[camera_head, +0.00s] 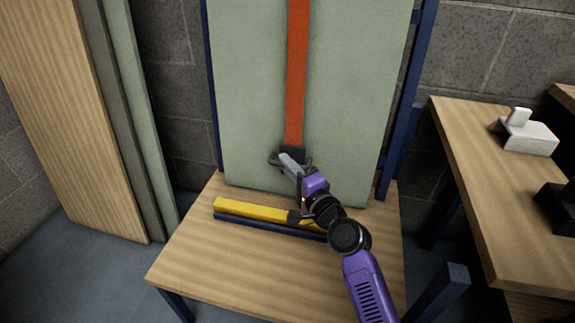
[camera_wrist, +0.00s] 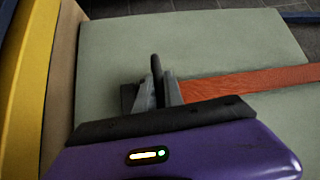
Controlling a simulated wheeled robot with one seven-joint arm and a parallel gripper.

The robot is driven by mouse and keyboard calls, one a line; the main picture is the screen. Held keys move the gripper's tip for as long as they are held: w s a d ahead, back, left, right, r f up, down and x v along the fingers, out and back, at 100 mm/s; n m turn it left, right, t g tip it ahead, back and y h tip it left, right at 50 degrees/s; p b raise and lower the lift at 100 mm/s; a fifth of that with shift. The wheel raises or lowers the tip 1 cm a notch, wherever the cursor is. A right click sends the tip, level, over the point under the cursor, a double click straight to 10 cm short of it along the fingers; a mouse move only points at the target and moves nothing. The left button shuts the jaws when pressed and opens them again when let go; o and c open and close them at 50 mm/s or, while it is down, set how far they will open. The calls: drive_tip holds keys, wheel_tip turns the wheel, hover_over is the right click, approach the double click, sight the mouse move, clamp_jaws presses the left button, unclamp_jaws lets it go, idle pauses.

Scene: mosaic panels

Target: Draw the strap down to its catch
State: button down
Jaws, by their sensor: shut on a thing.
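The orange-red strap (camera_head: 297,75) hangs straight down the front of an upright pale green panel (camera_head: 245,90). Its lower end has a dark end piece (camera_head: 293,152) near the panel's bottom. My gripper (camera_head: 285,160) is shut on this end piece, in front of the panel. In the wrist view, my gripper (camera_wrist: 158,92) has its fingers around a dark upright bar of the end piece (camera_wrist: 156,64), and the strap (camera_wrist: 250,81) runs off to the right. I cannot make out a separate catch; my gripper and arm cover part of the panel's foot.
A yellow bar (camera_head: 250,209) lies across the wooden bench (camera_head: 215,260) at the panel's foot. Blue posts (camera_head: 421,70) flank the panel. More boards (camera_head: 75,100) lean at the left. A side table (camera_head: 470,170) at the right holds a white block (camera_head: 530,136) and a black item (camera_head: 560,207).

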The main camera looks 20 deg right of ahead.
drive_tip(key=c, duration=1.6)
unclamp_jaws()
drive_tip(key=shift+f, duration=0.4)
drive_tip(key=shift+o, duration=0.7)
drive_tip(key=shift+r, duration=0.15)
drive_tip(key=s+d+p, duration=0.1)
drive_tip(key=s, duration=0.6)
drive_tip(key=shift+s+f, duration=0.25)
drive_tip(key=shift+s, duration=0.15)
drive_tip(key=shift+d, duration=0.1)
